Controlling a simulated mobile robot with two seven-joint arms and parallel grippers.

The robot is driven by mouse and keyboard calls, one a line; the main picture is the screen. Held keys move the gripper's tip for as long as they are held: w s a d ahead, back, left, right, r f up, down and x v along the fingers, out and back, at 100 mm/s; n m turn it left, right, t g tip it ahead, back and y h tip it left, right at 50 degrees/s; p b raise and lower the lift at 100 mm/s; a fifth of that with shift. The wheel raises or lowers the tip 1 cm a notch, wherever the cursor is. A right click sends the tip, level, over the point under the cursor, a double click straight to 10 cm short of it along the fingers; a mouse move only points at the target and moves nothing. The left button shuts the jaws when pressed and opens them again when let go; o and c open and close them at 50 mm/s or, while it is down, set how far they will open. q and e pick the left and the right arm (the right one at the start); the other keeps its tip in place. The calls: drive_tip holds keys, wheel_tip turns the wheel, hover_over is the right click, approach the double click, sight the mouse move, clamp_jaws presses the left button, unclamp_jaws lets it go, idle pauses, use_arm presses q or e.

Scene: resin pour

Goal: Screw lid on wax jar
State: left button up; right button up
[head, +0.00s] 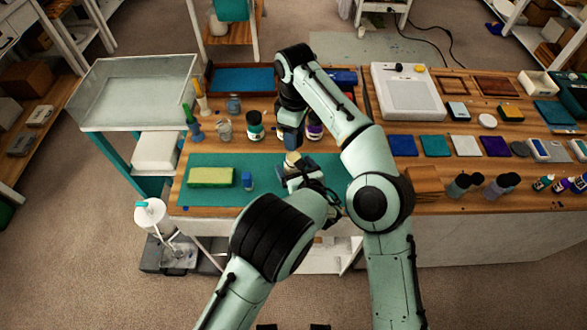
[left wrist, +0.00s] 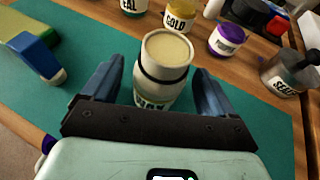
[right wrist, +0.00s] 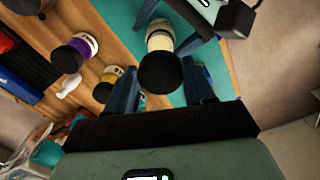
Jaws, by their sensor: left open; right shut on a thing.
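The wax jar (left wrist: 162,72) stands upright and open-topped, with cream wax showing and a dark band around its neck. It also shows in the head view (head: 292,157) on the green mat (head: 272,172). My left gripper (left wrist: 155,90) is open, with its blue fingers either side of the jar and visible gaps. The black lid (right wrist: 160,73) is held in my right gripper (right wrist: 163,85). In the right wrist view the lid appears near the jar top (right wrist: 160,38), apart from it. In the head view my right gripper (head: 291,140) hangs just behind the jar.
A yellow-green block (head: 210,177) and a small blue item (head: 247,181) lie left on the mat. Jars with gold (left wrist: 181,14) and purple (left wrist: 232,38) labels stand close behind. A dark-capped sealer jar (left wrist: 290,72) stands to the right. The mat's left front is clear.

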use_arm(q)
drive_tip(key=shift+w+a+f, duration=0.2)
drive_tip(key=shift+w, duration=0.25)
drive_tip(key=c, duration=1.5)
use_arm(e)
hover_over(295, 158)
drive_tip(key=shift+f, duration=2.5)
drive_tip(key=shift+f, duration=0.9)
drive_tip(key=shift+f, duration=0.55)
